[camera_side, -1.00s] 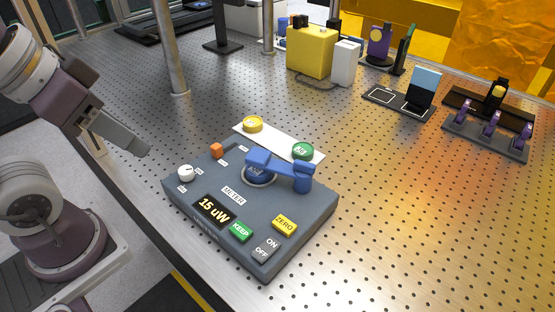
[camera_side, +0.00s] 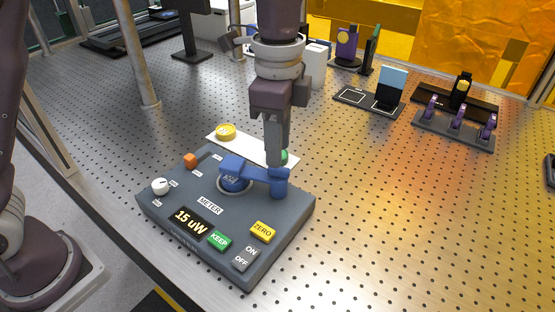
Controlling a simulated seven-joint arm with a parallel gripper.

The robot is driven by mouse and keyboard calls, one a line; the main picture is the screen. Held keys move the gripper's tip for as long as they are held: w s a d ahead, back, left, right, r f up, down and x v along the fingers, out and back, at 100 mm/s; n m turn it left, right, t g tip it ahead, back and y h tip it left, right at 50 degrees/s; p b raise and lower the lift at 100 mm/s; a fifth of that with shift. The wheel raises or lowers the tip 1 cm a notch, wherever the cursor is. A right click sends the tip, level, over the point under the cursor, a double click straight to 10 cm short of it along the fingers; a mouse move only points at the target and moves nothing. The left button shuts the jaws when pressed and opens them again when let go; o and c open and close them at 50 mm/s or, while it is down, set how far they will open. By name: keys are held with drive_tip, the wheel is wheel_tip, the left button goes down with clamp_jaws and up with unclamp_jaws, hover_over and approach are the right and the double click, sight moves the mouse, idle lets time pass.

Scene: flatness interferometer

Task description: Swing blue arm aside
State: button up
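The blue arm (camera_side: 257,174) lies across the top of the grey meter box (camera_side: 160,208). Its left end covers part of a round blue disc (camera_side: 233,185) in a pale ring, and its right end joins an upright blue post (camera_side: 280,187). My gripper (camera_side: 276,160) points down with its fingertips just above and behind the blue arm in the picture, near its right half. I cannot tell whether it touches the arm. The fingers overlap in this view, so their opening is hidden. The meter display reads 15 uW.
The box carries a white knob (camera_side: 160,186), an orange block (camera_side: 190,160), and KEEP (camera_side: 219,240), ZERO (camera_side: 262,232) and ON/OFF keys. Behind it, a white strip holds a yellow disc (camera_side: 226,131) and a green disc (camera_side: 284,156) partly hidden by my gripper.

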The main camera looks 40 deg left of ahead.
sight(253, 176)
wheel_tip(253, 176, down, 4)
drive_tip(key=shift+f, duration=0.15)
clamp_jaws()
idle(1.4)
